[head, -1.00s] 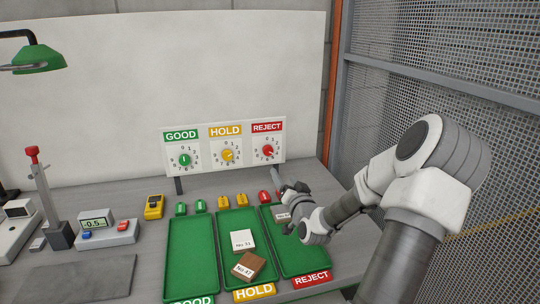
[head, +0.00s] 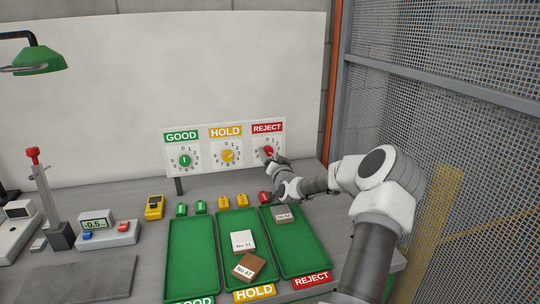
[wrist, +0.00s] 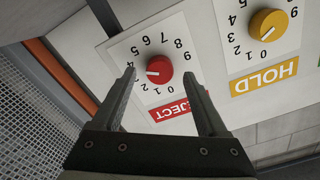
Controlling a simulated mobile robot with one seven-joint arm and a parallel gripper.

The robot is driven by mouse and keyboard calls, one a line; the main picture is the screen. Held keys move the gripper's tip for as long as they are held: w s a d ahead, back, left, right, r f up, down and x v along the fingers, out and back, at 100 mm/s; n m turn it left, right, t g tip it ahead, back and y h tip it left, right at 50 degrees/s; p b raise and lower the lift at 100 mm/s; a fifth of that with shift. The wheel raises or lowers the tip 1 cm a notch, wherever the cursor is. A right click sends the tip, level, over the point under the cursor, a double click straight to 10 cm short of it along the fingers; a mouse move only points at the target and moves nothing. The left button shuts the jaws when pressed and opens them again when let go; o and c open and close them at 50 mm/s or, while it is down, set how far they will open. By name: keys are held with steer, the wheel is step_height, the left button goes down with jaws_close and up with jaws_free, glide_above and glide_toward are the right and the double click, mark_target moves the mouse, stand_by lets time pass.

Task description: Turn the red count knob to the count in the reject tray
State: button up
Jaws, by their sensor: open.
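The red count knob (wrist: 158,67) sits on its dial under the REJECT label on the white panel; in the head view it is partly hidden. In the wrist view its white pointer aims left, below the 4, toward digits hidden by a finger. My gripper (wrist: 160,76) is open, with one finger on each side of the knob; I cannot tell whether they touch it. In the head view my gripper (head: 270,158) is at the panel.
The yellow knob (head: 228,155) and green knob (head: 185,160) are beside it on the panel. The hold tray (head: 230,222) holds a white piece and a brown piece. The good tray (head: 192,250) is empty. A red tag-like object (head: 264,197) lies behind the reject tray. A mesh wall stands right.

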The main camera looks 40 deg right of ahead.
steer(key=shift+w+d, duration=0.35)
steer(key=shift+w, duration=0.25)
jaws_close()
